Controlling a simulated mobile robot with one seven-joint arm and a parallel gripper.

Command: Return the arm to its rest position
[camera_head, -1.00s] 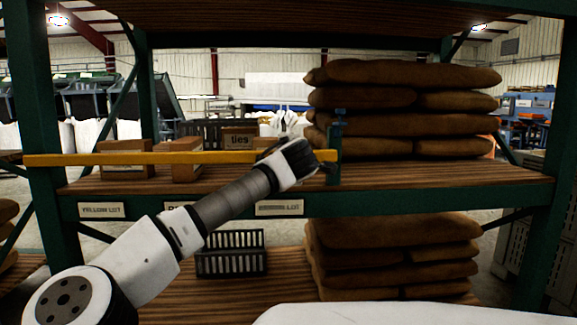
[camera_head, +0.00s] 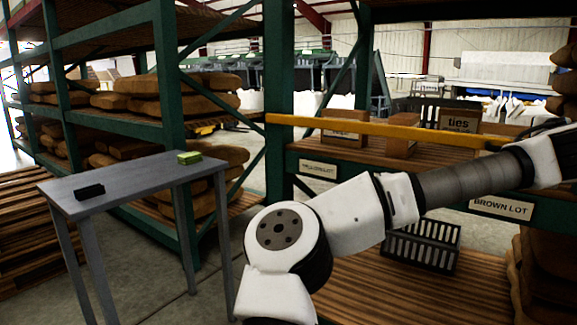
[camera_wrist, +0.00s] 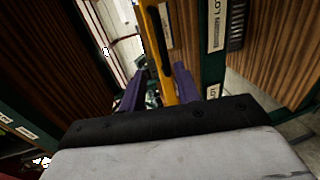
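My arm reaches across the head view toward the right edge, where the wrist end is cut off and the fingertips are out of sight. In the wrist view my gripper (camera_wrist: 161,90) shows two purple fingers standing apart. A yellow bar (camera_head: 380,129) runs level across the front of the shelf bay, and my wrist is near its right end. In the wrist view the yellow bar (camera_wrist: 157,42) passes between the fingers' directions; I cannot tell whether it touches either finger.
A grey table (camera_head: 130,183) with a black block (camera_head: 89,191) and a green block (camera_head: 189,157) stands at the left. Cardboard boxes (camera_head: 345,127) sit on the shelf behind the bar. A black crate (camera_head: 424,243) is on the lower shelf. Green rack uprights (camera_head: 279,100) stand close to my arm.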

